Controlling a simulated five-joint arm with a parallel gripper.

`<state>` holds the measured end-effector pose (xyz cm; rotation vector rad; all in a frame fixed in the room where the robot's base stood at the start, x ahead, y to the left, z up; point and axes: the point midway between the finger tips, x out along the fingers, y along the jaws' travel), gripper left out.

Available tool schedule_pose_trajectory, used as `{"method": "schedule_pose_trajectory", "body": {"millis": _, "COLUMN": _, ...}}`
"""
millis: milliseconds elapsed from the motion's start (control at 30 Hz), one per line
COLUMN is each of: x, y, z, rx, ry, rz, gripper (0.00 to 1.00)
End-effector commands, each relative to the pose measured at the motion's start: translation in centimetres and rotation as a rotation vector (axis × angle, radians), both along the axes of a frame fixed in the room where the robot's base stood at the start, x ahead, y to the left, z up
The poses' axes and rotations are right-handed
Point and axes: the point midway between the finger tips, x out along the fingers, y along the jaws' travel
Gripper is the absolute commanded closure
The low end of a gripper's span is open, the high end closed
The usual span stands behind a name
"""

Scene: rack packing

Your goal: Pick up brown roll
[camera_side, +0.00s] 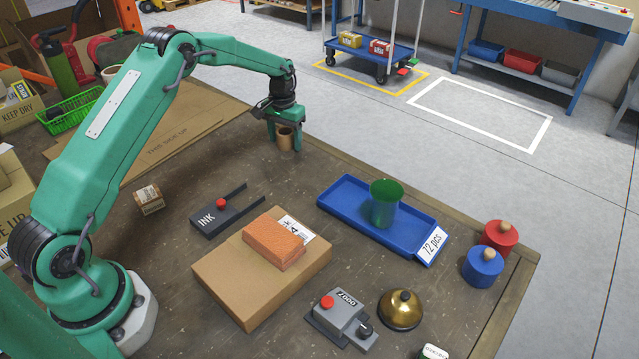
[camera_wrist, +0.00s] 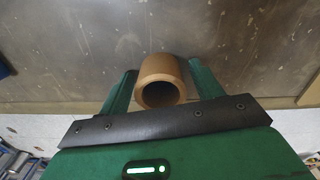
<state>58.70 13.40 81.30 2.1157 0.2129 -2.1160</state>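The brown roll (camera_side: 284,139) is a short, hollow tan cylinder near the far edge of the table. In the wrist view the roll (camera_wrist: 160,82) lies between the two green fingers, its open end facing the camera. My gripper (camera_side: 285,146) points down over it, with a finger on each side. In the wrist view my gripper (camera_wrist: 163,75) looks open, with a narrow gap beside the roll on the left. Contact on the right is hard to tell. The roll seems to rest on the table.
Flat cardboard (camera_side: 170,140) lies left of the roll. A blue tray (camera_side: 345,190) with a green cup (camera_side: 386,205) stands to the right. The table around the roll is clear.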

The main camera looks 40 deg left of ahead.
Motion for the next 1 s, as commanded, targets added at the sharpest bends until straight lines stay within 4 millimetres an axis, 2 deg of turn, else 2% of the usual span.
{"method": "schedule_pose_trajectory", "body": {"millis": 33, "x": 0.0, "y": 0.0, "z": 0.0, "rx": 0.000, "ry": 0.000, "rz": 0.000, "gripper": 0.45}}
{"method": "schedule_pose_trajectory", "body": {"millis": 200, "x": 0.0, "y": 0.0, "z": 0.0, "rx": 0.000, "ry": 0.000, "rz": 0.000, "gripper": 0.76}}
{"method": "schedule_pose_trajectory", "body": {"millis": 467, "x": 0.0, "y": 0.0, "z": 0.1, "rx": 0.000, "ry": -0.001, "rz": 0.000, "gripper": 0.76}}
{"method": "schedule_pose_trajectory", "body": {"millis": 667, "x": 0.1, "y": 0.0, "z": 0.8, "rx": 0.001, "ry": -0.003, "rz": 0.000, "gripper": 0.76}}
{"method": "schedule_pose_trajectory", "body": {"millis": 933, "x": 0.1, "y": 0.0, "z": 4.1, "rx": 0.001, "ry": -0.005, "rz": 0.000, "gripper": 0.76}}
{"method": "schedule_pose_trajectory", "body": {"millis": 1000, "x": -0.2, "y": -0.9, "z": 4.8, "rx": 0.000, "ry": -0.002, "rz": -0.003, "gripper": 0.76}}
